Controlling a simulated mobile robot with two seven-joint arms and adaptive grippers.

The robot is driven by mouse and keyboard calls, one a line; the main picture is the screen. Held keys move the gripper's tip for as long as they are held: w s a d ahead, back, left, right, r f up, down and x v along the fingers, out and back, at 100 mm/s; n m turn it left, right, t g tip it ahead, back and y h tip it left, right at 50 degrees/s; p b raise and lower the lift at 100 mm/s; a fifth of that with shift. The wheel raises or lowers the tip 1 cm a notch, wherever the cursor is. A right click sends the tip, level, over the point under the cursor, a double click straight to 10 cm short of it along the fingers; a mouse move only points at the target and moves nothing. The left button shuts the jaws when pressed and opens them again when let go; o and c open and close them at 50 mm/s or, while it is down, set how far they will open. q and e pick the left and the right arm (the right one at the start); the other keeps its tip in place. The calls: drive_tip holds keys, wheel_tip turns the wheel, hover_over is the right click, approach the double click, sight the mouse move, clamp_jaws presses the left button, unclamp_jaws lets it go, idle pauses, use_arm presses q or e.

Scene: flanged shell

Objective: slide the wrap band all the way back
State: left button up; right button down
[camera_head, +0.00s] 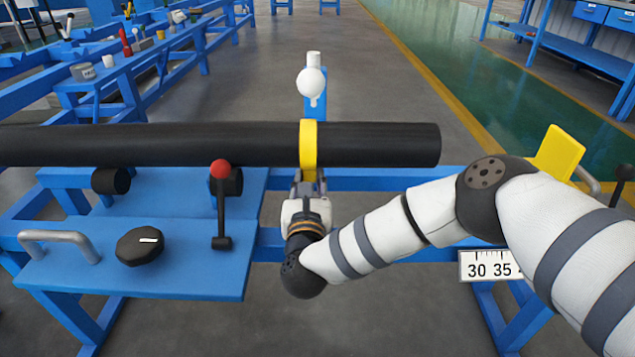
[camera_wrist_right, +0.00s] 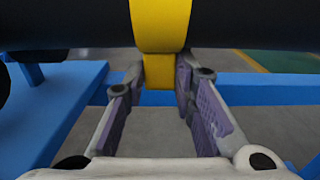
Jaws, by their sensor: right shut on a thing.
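The yellow wrap band (camera_head: 308,146) circles the long black tube (camera_head: 220,143), nearer the tube's right end than its left part. A short yellow tab hangs from the band's underside. My right gripper (camera_head: 309,180) is below the tube, shut on this tab. In the right wrist view the band (camera_wrist_right: 160,22) fills the top middle, and the fingers of the right gripper (camera_wrist_right: 158,75) stand on both sides of the tab. The black tube also shows there (camera_wrist_right: 70,22). My left gripper is not in view.
A blue bench (camera_head: 190,265) at the left carries a black knob (camera_head: 140,246), a grey handle (camera_head: 60,243) and a red-balled lever (camera_head: 220,170) close to the tube. A white ball-topped post (camera_head: 312,82) stands behind the band. A yellow plate (camera_head: 558,155) is at the right.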

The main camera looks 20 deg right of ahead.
drive_tip(key=c, duration=1.3)
unclamp_jaws()
drive_tip(key=shift+s, duration=0.1)
drive_tip(key=v, duration=1.2)
